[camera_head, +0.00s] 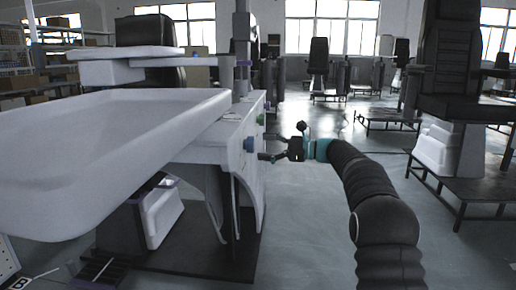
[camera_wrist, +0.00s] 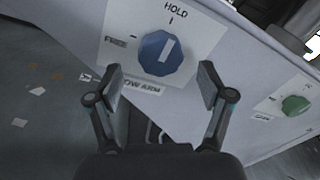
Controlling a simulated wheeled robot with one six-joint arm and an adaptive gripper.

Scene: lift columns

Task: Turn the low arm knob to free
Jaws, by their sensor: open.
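The low arm knob (camera_wrist: 160,62) is blue and sits on a white plate marked HOLD at the top, FREE at the left and LOW ARM below. The white line on its face points up toward the HOLD mark, well away from FREE. In the head view the knob (camera_head: 249,145) is on the side of the white unit. My gripper (camera_wrist: 160,82) is open, one finger on each side of the knob's lower part in the picture, with gaps showing. In the head view my gripper (camera_head: 268,157) is close to the panel.
A green knob (camera_wrist: 295,105) sits on a second plate to the right; it also shows in the head view (camera_head: 261,119). A large white tray-like top (camera_head: 110,150) juts out at the left. Open floor (camera_head: 300,220) lies right of the unit. A black chair on a stand (camera_head: 460,60) is at right.

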